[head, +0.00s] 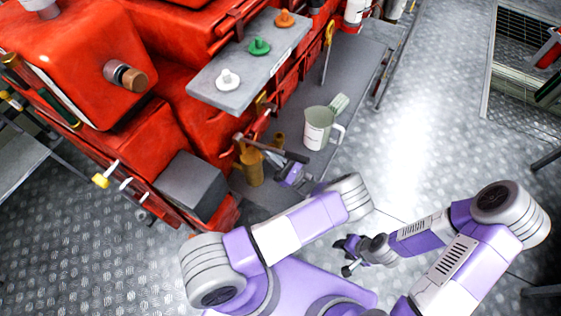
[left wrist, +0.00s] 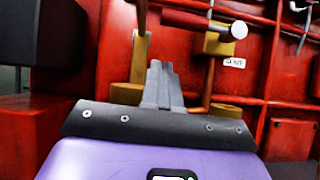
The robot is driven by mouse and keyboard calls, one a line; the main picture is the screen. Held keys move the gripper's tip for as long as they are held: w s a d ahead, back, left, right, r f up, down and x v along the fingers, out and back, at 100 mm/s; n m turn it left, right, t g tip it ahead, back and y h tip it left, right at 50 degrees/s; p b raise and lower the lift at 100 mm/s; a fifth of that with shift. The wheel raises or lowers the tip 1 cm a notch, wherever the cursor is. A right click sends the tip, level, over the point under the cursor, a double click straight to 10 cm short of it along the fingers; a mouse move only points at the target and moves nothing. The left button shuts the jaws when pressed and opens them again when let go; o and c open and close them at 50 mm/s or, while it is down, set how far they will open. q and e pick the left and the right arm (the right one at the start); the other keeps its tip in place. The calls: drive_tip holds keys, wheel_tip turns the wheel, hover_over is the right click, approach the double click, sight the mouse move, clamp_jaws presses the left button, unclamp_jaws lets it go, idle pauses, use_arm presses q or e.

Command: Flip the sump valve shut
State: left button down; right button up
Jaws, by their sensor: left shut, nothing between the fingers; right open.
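The sump valve shows in the left wrist view as a brass body (left wrist: 219,44) on the red engine side, beside a small white label that is too blurred to read. A bar-shaped lever (left wrist: 195,22) with a pale round end runs roughly level across the top of that view. My left gripper (left wrist: 160,68) is shut and empty, its fingertips just below the lever in the picture; I cannot tell if they touch it. In the head view the left gripper (head: 272,150) is at the engine's lower side and partly hides the valve. My right gripper (head: 349,256) is open and empty, low and away from the engine.
A grey shelf (head: 225,92) with white, green and orange knobs juts out above the valve area. A brass can-like part (head: 251,168) and a dark grey box (head: 193,184) are close to the left gripper. A white jug (head: 317,130) stands to the right.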

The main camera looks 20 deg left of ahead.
use_arm(q)
wheel_tip(320, 180, up, 5)
drive_tip(key=a, duration=0.2)
drive_tip(key=shift+w+a+r, duration=0.15)
drive_tip(key=shift+w+a, duration=0.05)
drive_tip(key=shift+a, duration=0.2)
use_arm(e)
drive_tip(key=shift+r, duration=0.1)
